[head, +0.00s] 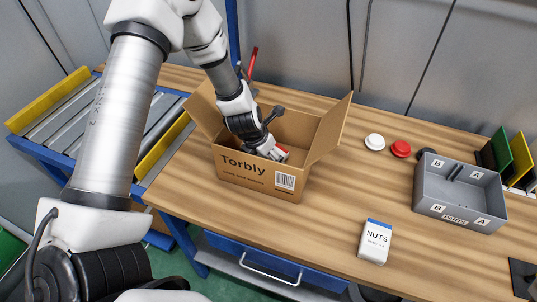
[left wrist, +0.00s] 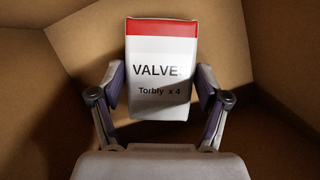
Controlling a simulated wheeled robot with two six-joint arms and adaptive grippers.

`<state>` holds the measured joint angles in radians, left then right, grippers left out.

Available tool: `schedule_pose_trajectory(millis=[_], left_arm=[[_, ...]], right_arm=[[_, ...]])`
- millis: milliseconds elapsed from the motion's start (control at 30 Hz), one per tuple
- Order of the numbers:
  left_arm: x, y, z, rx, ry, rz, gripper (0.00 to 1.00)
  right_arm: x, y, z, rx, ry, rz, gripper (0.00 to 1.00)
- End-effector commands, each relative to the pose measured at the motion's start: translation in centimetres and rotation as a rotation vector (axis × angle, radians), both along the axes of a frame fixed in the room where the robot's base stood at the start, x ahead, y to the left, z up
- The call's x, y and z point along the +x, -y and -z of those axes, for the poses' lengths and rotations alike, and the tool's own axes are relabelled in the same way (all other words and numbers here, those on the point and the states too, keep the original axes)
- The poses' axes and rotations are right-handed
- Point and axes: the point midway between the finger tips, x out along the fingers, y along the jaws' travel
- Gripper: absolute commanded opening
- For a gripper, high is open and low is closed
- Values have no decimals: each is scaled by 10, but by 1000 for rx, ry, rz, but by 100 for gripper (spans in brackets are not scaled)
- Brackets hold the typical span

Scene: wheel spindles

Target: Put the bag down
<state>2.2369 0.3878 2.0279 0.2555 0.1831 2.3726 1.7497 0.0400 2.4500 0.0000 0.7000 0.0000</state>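A white bag with a red top band, labelled "VALVES" (left wrist: 162,50), is between the two fingers of my left gripper (left wrist: 160,88). The fingertips are at its side edges and appear to grip it. In the head view my left gripper (head: 270,148) reaches down into the open cardboard box (head: 235,178) marked "Torbly". Only a small red and white part of the bag (head: 282,153) shows there. Brown cardboard surrounds the bag in the left wrist view. Whether the bag touches the box floor cannot be told. My right gripper is not in view.
A white "NUTS" bag (head: 375,243) stands at the table's front. A grey parts bin (head: 445,208), a white disc (head: 375,142) and a red disc (head: 401,148) are to the right. A roller conveyor (head: 60,120) is at left. The box flaps (head: 331,128) stand open.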

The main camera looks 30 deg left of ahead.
Motion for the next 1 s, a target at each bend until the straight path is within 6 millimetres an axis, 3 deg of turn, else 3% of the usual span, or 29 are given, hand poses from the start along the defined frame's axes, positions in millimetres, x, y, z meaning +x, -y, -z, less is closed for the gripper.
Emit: schedule_pose_trajectory(millis=[333,467,567,833,1000], left_arm=[[0,0,0,0,0,0,97],[0,0,-9,0,0,0,97],[0,0,-23,0,-1,0,97],[-29,-5,-94,-3,3,-3,97],[-42,-7,-120,-2,1,-2,97]], right_arm=[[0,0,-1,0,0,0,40],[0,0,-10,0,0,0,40],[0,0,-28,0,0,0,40],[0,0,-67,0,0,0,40],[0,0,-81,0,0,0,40]])
